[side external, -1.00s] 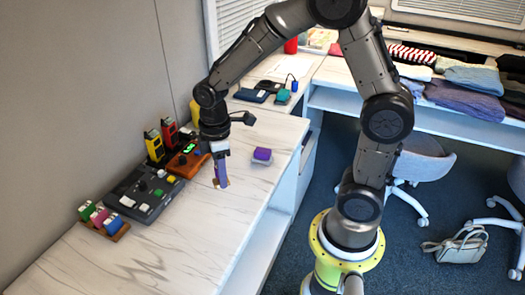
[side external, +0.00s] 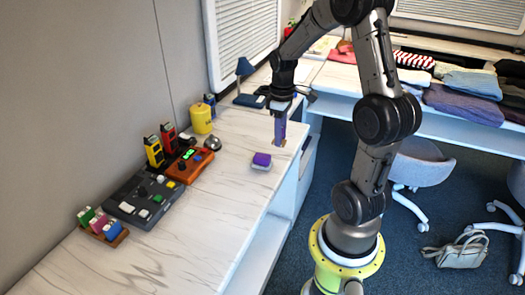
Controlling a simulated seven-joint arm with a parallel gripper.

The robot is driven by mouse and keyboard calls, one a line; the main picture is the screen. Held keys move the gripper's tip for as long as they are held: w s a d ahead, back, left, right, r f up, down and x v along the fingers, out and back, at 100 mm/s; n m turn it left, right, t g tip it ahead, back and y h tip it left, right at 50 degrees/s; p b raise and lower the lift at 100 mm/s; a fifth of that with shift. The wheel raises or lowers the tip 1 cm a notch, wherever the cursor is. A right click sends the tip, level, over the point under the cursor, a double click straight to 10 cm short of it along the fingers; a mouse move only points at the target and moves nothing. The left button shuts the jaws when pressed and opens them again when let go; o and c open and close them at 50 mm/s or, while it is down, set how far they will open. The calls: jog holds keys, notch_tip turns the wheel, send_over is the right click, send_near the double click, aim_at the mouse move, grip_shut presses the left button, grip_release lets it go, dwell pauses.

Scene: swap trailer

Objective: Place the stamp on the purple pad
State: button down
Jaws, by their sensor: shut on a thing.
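The purple pad (side external: 261,160) is a small block with a purple top and pale base, lying on the marble-patterned counter near its right edge. My gripper (side external: 280,137) points down beyond the pad and slightly right of it in the picture, near the counter's edge. Its long purple-blue fingers are shut on what looks like the stamp, a small tan piece (side external: 282,143) showing at their tips. The fingers hide most of the stamp. The held piece is apart from the pad; its exact height above the counter is hard to tell.
A yellow canister (side external: 201,118), a silver ball-like item (side external: 212,143), an orange device (side external: 190,166) and a dark control box (side external: 144,199) line the wall side. A holder with coloured blocks (side external: 104,228) stands at front left. The middle and front of the counter (side external: 200,225) are clear.

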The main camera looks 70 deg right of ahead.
send_near(263, 156)
jog(key=s+a+r, duration=0.2)
jog(key=s+a, duration=0.1)
jog(key=w+d+f, duration=0.2)
jog(key=f, duration=0.1)
jog(key=shift+w+d+f, duration=0.1)
jog(key=shift+d+f, duration=0.05)
jog(key=shift+w+d+f, duration=0.35)
jog(key=shift+w+f, duration=0.05)
jog(key=shift+f, duration=1.85)
jog(key=c, duration=0.6)
grip_release()
jog(key=shift+f, duration=0.15)
